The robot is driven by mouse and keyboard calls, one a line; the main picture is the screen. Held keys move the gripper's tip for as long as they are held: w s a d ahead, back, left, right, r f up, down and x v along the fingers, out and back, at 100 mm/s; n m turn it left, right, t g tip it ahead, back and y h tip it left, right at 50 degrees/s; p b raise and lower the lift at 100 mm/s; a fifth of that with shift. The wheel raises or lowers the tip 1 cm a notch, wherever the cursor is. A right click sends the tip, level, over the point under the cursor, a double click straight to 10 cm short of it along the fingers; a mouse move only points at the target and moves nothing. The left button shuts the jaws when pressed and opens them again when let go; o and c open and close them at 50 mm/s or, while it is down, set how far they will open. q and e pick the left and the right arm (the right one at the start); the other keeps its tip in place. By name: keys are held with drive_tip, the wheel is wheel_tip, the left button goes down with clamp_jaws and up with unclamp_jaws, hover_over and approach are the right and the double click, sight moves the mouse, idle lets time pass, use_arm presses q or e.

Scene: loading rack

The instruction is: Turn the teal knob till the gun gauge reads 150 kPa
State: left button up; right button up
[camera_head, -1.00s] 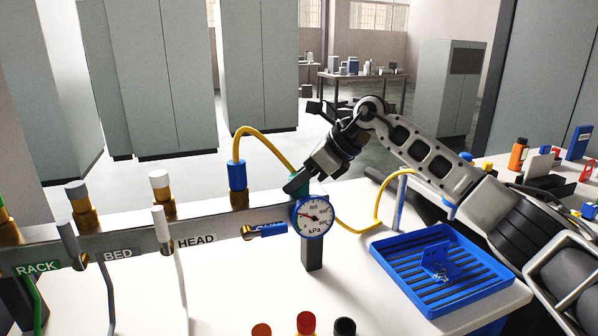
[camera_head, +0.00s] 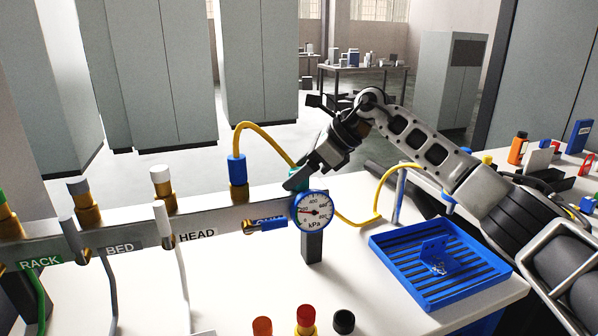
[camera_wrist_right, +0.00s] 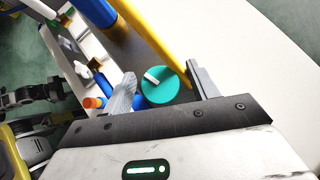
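The gun gauge (camera_head: 314,222) is a round white dial with a blue rim, marked kPa. Its red needle points nearly straight left, around 150 to 200; the exact value is too small to tell. The teal knob (camera_wrist_right: 158,92) has a white mark on its face. In the head view it is mostly hidden behind the gauge and my gripper. My right gripper (camera_head: 297,181) is at the knob. In the wrist view the fingers of my right gripper (camera_wrist_right: 161,84) stand either side of the knob, with narrow gaps showing, so it looks open around it.
A grey manifold rail (camera_head: 222,221) carries levers labelled RACK, BED and HEAD. A blue lever (camera_head: 268,224) sits left of the gauge. A yellow hose (camera_head: 262,134) arches beside the gripper. A blue slatted tray (camera_head: 385,248) stands right on the white bench, with colored caps in front.

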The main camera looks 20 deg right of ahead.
use_arm(q)
drive_tip(key=shift+d+f+b, duration=0.2)
drive_tip(key=shift+f+b, duration=0.25)
drive_tip(key=shift+b, duration=0.7)
use_arm(e)
drive_tip(key=v, duration=1.6)
